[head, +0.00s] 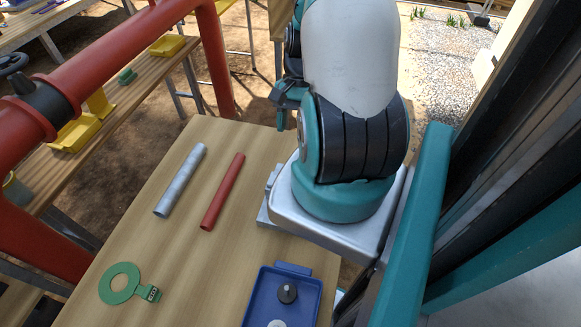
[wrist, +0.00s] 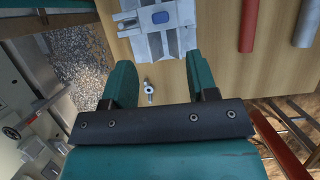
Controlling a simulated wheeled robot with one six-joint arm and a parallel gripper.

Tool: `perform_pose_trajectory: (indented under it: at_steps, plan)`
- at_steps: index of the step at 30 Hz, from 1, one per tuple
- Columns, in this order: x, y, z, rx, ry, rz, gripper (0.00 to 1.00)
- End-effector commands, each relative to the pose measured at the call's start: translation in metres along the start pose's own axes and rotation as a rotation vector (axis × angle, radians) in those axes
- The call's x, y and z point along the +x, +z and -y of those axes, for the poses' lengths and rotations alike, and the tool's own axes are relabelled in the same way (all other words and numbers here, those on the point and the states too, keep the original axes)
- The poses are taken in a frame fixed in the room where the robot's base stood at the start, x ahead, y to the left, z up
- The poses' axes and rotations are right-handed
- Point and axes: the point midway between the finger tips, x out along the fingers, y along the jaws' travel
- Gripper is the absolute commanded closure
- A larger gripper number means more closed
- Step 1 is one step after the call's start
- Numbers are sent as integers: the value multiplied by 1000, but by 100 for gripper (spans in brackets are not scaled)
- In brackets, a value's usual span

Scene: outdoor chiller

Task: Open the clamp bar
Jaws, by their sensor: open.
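A silver-grey metal block (wrist: 158,28) with a blue-grey oval on it is at the top of the wrist view, on the wooden table. It looks like the clamp, but I cannot make out a separate clamp bar. A small silver bolt-like piece (wrist: 148,92) shows below it. My gripper (wrist: 158,72) is open, with its teal fingers spread on either side below the block; nothing shows held between them. I cannot tell whether the right finger touches the block.
A grey tube (head: 181,180) and a red tube (head: 223,192) lie on the table (head: 150,235). A green ring tag (head: 120,284) and a blue tray (head: 285,267) with small parts are nearer. A red pipe frame (head: 120,55) stands at the left. The table between tag and tray is clear.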

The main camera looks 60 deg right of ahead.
Motion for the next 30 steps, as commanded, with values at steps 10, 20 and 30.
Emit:
perform_pose_trajectory:
  at_steps: [10, 20, 30]
  plan:
    - [70, 3, 0, -3, 4, 7, 47]
    - [113, 2, 0, -3, 1, 3, 47]
    - [122, 0, 0, -3, -1, -1, 47]
